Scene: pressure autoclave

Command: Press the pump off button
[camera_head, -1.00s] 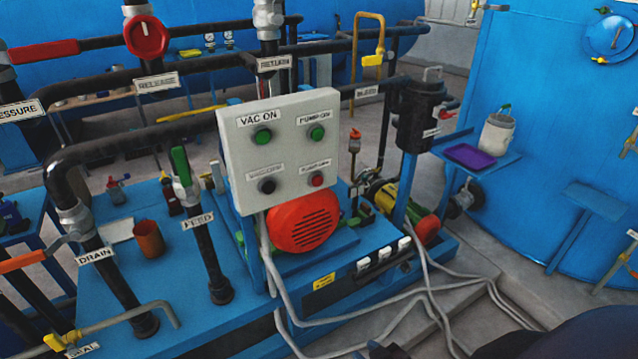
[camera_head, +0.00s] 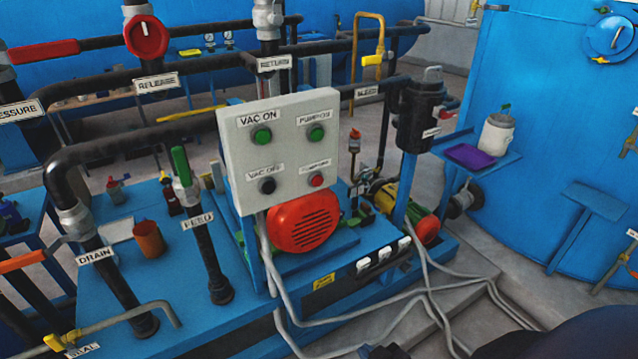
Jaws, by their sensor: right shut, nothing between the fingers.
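The grey control box (camera_head: 291,150) stands at the middle of the head view, with two green buttons on top and two buttons below. The pump off button (camera_head: 316,179) is the red one at the lower right, under a small blurred label. The pump on button (camera_head: 316,133) is green, above it. The black vac off button (camera_head: 267,185) is to its left. My right gripper (camera_head: 384,352) is a dark shape at the bottom edge, mostly cut off. It is shut and empty, well below the box and apart from it. My left gripper is out of view.
An orange-red motor cover (camera_head: 303,221) sits right under the box. Grey cables (camera_head: 360,311) run along the floor. A blue tank (camera_head: 545,90) fills the right. The space before the box's face looks clear.

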